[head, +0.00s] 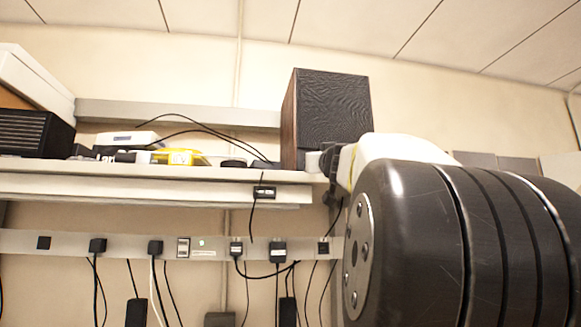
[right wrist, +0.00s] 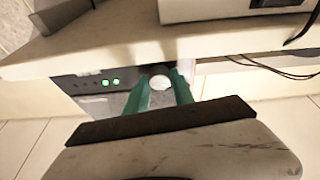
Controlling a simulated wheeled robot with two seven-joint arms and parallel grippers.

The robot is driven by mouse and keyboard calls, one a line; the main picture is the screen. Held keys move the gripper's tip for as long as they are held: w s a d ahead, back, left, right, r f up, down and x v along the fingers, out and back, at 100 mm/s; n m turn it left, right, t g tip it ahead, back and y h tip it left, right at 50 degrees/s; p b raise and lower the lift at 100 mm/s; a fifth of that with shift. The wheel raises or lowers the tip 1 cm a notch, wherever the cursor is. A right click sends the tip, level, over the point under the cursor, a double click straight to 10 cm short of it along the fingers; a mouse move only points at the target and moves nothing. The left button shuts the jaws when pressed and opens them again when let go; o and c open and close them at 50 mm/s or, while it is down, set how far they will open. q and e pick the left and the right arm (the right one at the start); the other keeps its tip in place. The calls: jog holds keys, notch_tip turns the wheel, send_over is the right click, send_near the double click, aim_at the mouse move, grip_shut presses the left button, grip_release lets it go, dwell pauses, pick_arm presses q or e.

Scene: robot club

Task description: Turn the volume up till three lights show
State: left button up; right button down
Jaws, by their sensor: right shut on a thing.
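In the right wrist view, a pale round knob (right wrist: 160,81) sits on a dark grey panel (right wrist: 75,92). My right gripper (right wrist: 161,77) has its two green fingers on either side of the knob and is shut on it. Two green lights (right wrist: 111,83) glow on the panel left of the knob, beside small unlit dots. In the head view, my right arm reaches to a wood-sided speaker (head: 332,110) on the shelf, and the arm hides the knob, the lights and the fingertips. My left gripper is in neither view.
The wall shelf (head: 130,180) holds a yellow item (head: 180,157), cables and a black box (head: 35,132) at left. Below it runs a power rail (head: 125,245) with several plugs and hanging cables. A pale ledge (right wrist: 110,40) runs close to the panel.

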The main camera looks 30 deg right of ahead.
jog(key=shift+w+a+m+g+h, duration=0.1)
jog(key=shift+m+g+h, duration=0.5)
jog(key=shift+m, duration=1.3)
jog(key=shift+s+m+g+h, duration=0.1)
jog(key=shift+m+g+h, duration=0.45)
jog(key=shift+m, duration=1.35)
jog(key=shift+w+a+m+g+h, duration=0.1)
jog(key=shift+m+g+h, duration=0.5)
jog(key=shift+m, duration=1.3)
jog(key=shift+r+m, duration=0.1)
jog(key=shift+m, duration=0.2)
jog(key=c, duration=1.4)
grip_release()
jog(key=shift+o, duration=0.2)
